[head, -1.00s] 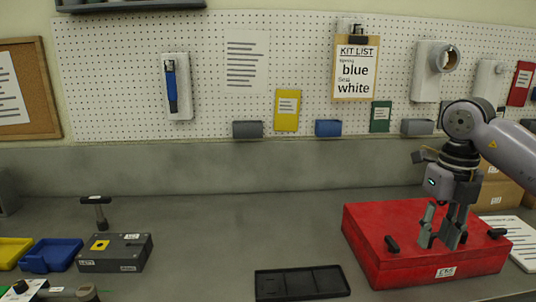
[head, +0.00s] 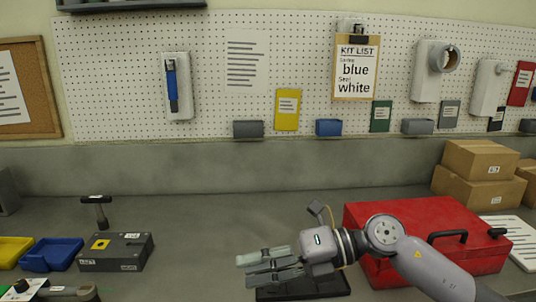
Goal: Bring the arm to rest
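My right gripper (head: 243,270) is low over the front of the bench, with its fingers pointing left. Its two fingers look parallel with a narrow gap between them, and nothing shows between them. It hangs in front of and partly over a black divided tray (head: 335,286), hiding much of it; I cannot tell if they touch. My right arm comes in from the lower right, in front of a red toolbox (head: 370,222). My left gripper is not in view.
A grey box (head: 128,262), a hammer-like tool (head: 97,212), a blue bin (head: 52,254) and a yellow bin (head: 12,250) stand at left. Cardboard boxes (head: 480,160) stand at back right. A pegboard (head: 215,100) backs the bench. The bench's middle back is clear.

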